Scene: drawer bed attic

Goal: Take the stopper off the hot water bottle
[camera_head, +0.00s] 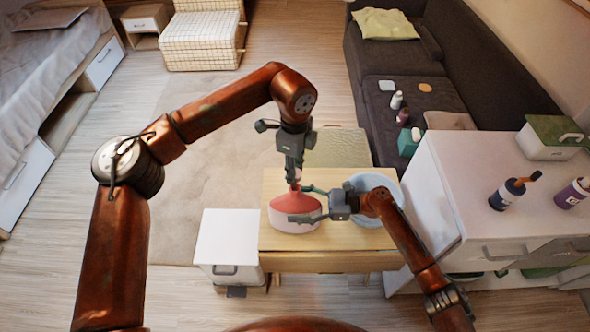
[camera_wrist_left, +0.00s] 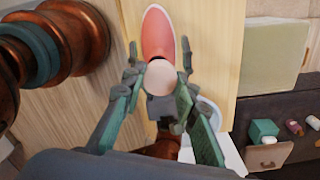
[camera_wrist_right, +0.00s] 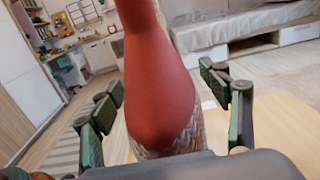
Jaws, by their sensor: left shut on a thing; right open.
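The hot water bottle (camera_head: 293,203) stands on the wooden table, red above with a pale lower cover. In the right wrist view its red body (camera_wrist_right: 158,85) and patterned lower part fill the middle. My left gripper (camera_head: 293,178) is above the bottle's neck, shut on the pale round stopper (camera_wrist_left: 160,77). Whether the stopper is seated in the neck or lifted clear, I cannot tell. My right gripper (camera_head: 306,203) is open, with its fingers (camera_wrist_right: 166,100) on either side of the bottle's body. Finger contact with the body cannot be made out.
A pale blue basin (camera_head: 385,182) is on the wooden table (camera_head: 275,242), behind my right gripper. A white cabinet (camera_head: 450,185) with bottles on top stands to the right. A white drawer unit (camera_head: 228,237) stands to the left. A dark sofa (camera_head: 385,60) is behind.

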